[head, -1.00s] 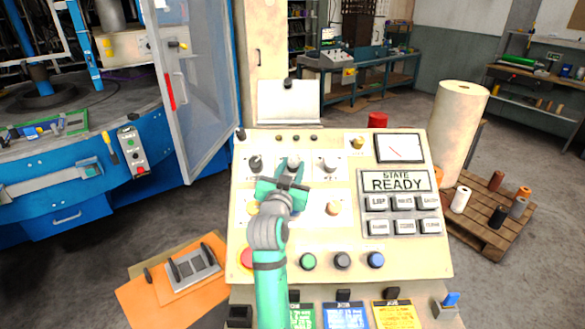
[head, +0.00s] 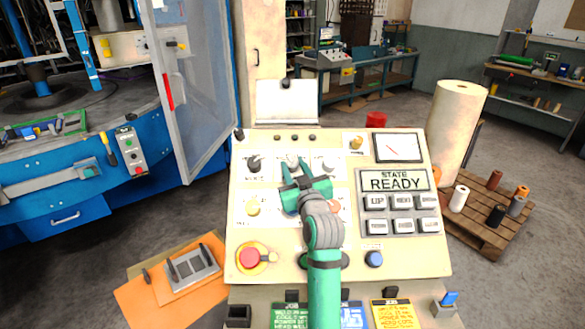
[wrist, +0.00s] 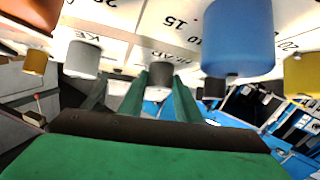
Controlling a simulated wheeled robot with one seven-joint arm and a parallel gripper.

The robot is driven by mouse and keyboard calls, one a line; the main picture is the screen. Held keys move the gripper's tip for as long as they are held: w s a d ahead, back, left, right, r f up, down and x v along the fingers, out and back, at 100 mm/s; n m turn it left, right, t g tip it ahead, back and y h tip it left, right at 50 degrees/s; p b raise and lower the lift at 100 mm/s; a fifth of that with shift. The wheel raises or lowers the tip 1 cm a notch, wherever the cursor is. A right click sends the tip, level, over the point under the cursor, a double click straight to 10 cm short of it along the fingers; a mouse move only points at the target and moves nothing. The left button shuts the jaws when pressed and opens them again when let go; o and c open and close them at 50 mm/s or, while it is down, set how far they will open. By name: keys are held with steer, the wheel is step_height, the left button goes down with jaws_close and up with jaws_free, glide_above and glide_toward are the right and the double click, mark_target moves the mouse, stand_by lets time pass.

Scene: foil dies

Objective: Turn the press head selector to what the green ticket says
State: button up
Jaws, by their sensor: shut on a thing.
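The selector is a small grey knob (head: 292,160) in the upper row of the sloped console. It also shows in the wrist view (wrist: 160,77), between the fingers, beside upside-down lettering that looks like HEAD. My gripper (head: 298,173) reaches over the console and is shut on this knob; in the wrist view a finger (wrist: 160,95) stands on each side of it. The knob's pointer and setting are hidden. The green ticket (head: 291,316) lies at the console's lower front, partly covered by my arm; its small text is not clearly readable.
A dark knob (head: 254,163) and a pale knob (head: 328,165) flank the selector. A blue knob (wrist: 238,40) stands close by. A red button (head: 250,257), a blue button (head: 375,259) and a yellow ticket (head: 397,314) are nearer. A screen (head: 394,180) reads READY.

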steer(key=shift+d+n+g+y, duration=0.2)
steer(key=shift+n+g+y, duration=0.6)
steer(key=shift+n+y, duration=0.7)
steer(key=shift+n, duration=0.5)
steer(key=o, duration=1.1)
steer(key=shift+c, duration=0.2)
steer(key=v, duration=1)
steer(key=shift+s+d, duration=0.25)
steer(key=shift+s, duration=0.05)
